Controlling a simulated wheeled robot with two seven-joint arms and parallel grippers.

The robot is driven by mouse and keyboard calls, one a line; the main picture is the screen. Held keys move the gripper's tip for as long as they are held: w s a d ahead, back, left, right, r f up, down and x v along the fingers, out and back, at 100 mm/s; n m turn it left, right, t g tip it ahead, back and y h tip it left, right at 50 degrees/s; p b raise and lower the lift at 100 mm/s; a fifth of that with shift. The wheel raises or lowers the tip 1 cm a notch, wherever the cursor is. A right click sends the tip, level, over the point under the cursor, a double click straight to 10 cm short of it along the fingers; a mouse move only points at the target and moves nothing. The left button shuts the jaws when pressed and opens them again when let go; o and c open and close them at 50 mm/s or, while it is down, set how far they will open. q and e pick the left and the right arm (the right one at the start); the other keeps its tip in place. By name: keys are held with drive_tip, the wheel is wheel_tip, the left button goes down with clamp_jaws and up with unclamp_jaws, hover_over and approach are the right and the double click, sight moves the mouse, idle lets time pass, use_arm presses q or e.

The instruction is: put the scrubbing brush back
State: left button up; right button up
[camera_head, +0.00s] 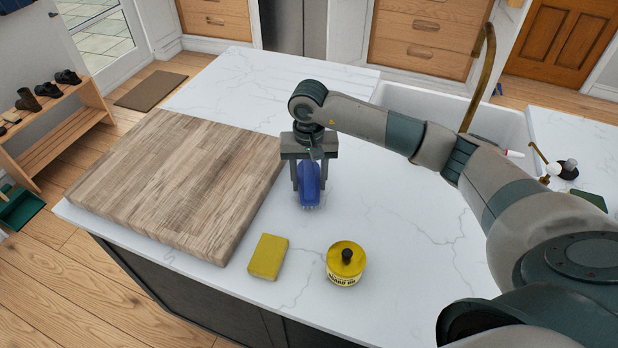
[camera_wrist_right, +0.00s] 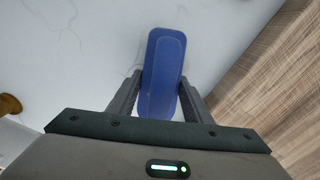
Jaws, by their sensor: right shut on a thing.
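The blue scrubbing brush (camera_head: 309,184) is between the fingers of my right gripper (camera_head: 309,180), over the white marble counter in the head view. Its pale bristles point down; whether they touch the counter I cannot tell. In the right wrist view the brush (camera_wrist_right: 162,75) has its smooth blue back toward the camera. The right gripper (camera_wrist_right: 160,95) is shut on its sides, and the brush's far end sticks out beyond the fingertips. My left gripper is not in view.
A wooden board (camera_head: 185,180) lies left of the brush. A yellow sponge (camera_head: 268,257) and a yellow jar with a dark knob (camera_head: 345,263) are nearer the front edge. A sink (camera_head: 455,113) with a brass tap (camera_head: 481,75) is at the back right. The counter between is clear.

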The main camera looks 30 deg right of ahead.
drive_tip(key=shift+f, duration=0.4)
drive_tip(key=shift+f, duration=0.1)
drive_tip(key=shift+f, duration=0.1)
drive_tip(key=o, duration=1)
drive_tip(key=shift+r, duration=0.2)
